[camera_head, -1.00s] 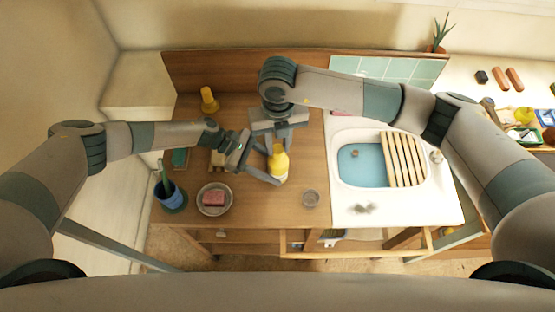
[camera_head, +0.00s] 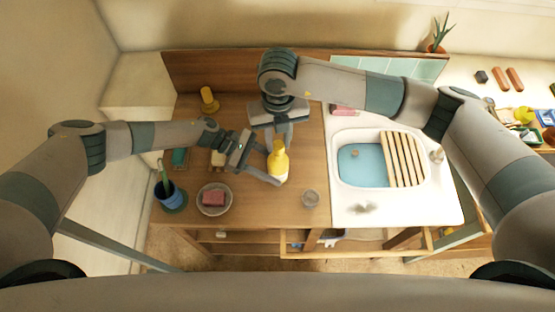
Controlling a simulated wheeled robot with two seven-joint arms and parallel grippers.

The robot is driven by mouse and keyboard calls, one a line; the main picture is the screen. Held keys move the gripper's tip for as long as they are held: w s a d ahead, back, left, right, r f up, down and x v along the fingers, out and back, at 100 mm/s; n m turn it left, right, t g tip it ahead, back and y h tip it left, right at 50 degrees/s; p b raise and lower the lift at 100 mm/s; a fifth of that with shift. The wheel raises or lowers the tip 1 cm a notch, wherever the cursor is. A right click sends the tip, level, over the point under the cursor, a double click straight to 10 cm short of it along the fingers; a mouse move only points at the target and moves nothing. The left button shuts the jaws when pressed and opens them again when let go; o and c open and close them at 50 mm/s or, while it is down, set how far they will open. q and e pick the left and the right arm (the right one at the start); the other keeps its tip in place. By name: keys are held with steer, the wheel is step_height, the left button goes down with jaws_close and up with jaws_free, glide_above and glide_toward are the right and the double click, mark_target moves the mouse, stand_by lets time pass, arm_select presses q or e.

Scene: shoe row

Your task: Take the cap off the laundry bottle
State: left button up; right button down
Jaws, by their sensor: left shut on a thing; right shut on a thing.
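The yellow laundry bottle (camera_head: 279,165) stands upright on the wooden worktop, left of the sink. My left gripper (camera_head: 272,176) comes in low from the left and is shut on the bottle's body. My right gripper (camera_head: 279,138) comes down from behind and is shut, its fingers at the bottle's top. The cap is small and partly hidden between these fingers. I cannot tell whether it is still seated on the neck or apart from it.
A basin (camera_head: 350,185) with blue water and a wooden slatted rack (camera_head: 402,159) lie right of the bottle.

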arm_select(q)
steer(key=o, duration=1)
steer(key=shift+o, duration=0.2)
steer(key=shift+a, duration=0.1)
steer(key=v, duration=1.2)
steer(key=shift+w, duration=0.1)
